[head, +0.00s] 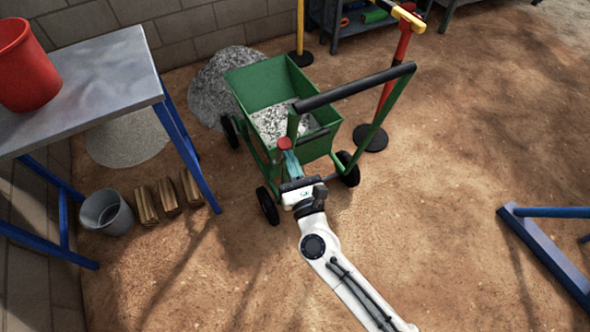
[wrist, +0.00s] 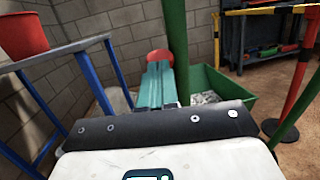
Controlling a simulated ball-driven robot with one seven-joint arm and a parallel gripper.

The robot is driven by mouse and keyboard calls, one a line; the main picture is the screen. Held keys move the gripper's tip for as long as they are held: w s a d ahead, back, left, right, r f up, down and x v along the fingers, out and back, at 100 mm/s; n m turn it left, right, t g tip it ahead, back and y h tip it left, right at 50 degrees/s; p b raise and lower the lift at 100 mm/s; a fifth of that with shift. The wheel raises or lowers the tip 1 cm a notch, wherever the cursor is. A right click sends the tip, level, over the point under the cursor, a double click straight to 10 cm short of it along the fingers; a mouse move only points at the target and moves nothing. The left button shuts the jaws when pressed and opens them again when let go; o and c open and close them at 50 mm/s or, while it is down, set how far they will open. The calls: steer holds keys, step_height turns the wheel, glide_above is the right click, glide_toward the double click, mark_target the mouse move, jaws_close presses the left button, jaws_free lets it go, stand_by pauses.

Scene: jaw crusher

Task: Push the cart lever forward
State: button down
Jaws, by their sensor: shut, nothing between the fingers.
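The green cart (head: 262,88) stands on the dirt floor with grey gravel in its tub and a black push handle (head: 355,86) at its near side. The lever's red knob (head: 284,143) is at the near end of the cart, left of the handle's post. It also shows in the wrist view (wrist: 159,56). My gripper (head: 290,156) has teal fingers, shut and empty, with the tips right at the knob. In the wrist view my gripper (wrist: 157,68) points at the knob and hides the lever below it. I cannot tell whether they touch.
A metal table (head: 100,85) with blue legs and a red bucket (head: 25,65) is at left. A grey bucket (head: 107,212) and several wooden blocks (head: 168,195) lie by it. The floor at right is mostly free.

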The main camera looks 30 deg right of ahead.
mark_target(279, 140)
steer(key=shift+w+r, duration=0.1)
steer(key=shift+r, duration=0.05)
stand_by(0.3)
steer(key=w+g+p, duration=0.1)
steer(key=p, duration=0.2)
steer(key=w+r+g+p, duration=0.1)
steer(key=p, duration=0.3)
steer(key=w+r+p, duration=0.1)
steer(key=p, duration=0.3)
steer(key=shift+w+r+n+g+y, duration=0.1)
steer(key=shift+w+n+g+y, duration=0.2)
steer(key=shift+g, duration=0.1)
steer(key=shift+w+r+p, duration=0.2)
steer(key=shift+w+p, duration=0.7)
steer(key=shift+w, duration=0.1)
steer(key=shift+w+r, duration=0.2)
steer(key=shift+w, duration=1.75)
